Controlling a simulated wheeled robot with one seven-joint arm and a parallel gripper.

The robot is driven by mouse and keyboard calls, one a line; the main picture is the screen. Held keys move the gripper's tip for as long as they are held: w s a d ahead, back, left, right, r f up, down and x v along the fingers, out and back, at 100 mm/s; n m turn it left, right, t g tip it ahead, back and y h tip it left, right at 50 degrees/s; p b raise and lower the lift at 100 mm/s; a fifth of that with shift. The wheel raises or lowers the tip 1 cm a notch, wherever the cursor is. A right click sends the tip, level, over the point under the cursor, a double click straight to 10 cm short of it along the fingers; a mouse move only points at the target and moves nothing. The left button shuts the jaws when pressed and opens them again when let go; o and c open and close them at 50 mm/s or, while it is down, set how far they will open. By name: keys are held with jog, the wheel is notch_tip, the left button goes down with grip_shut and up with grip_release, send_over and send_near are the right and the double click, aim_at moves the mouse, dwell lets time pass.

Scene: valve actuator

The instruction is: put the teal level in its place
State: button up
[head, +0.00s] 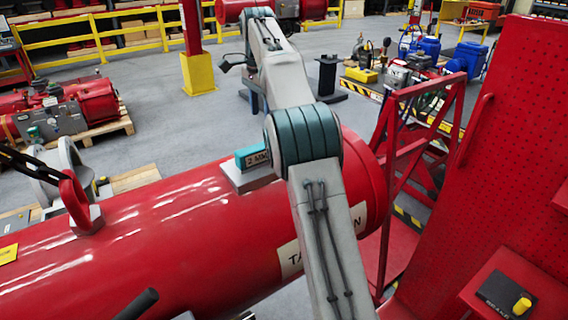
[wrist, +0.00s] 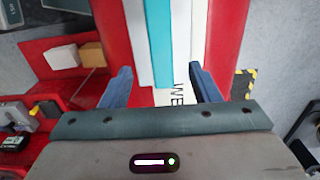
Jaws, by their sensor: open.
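The teal level (head: 252,157) sits on a pale grey pad (head: 248,178) on top of the large red cylinder (head: 150,240), just left of my arm's elbow in the head view. A dark-lettered label shows on its side. In the wrist view, a long teal strip (wrist: 160,45) with pale bands beside it runs over a red surface; I cannot tell if it is the same level. My gripper (wrist: 158,78) is open, its two blue fingers apart on either side of the strip's lower end, with nothing held. My gripper cannot be made out in the head view.
A red lifting eye (head: 75,200) stands on the cylinder at left. A red step frame (head: 420,150) and a red perforated panel (head: 515,150) are at right. A yellow-based red post (head: 198,74) stands behind.

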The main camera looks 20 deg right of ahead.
jog(key=s+r+n+t, duration=0.3)
jog(key=s+n, duration=0.4)
jog(key=s, duration=1.1)
jog(key=s+f+n, duration=0.3)
jog(key=s+f, duration=0.3)
jog(key=s, duration=0.3)
jog(key=s+f+n+t, duration=0.1)
jog(key=s+f+n, duration=0.3)
jog(key=s, duration=0.6)
notch_tip(320, 180, down, 3)
jog(key=shift+s+a+r+t, duration=0.15)
jog(key=shift+s+t, duration=0.15)
jog(key=shift+a+n, duration=0.1)
jog(key=shift+n, duration=0.2)
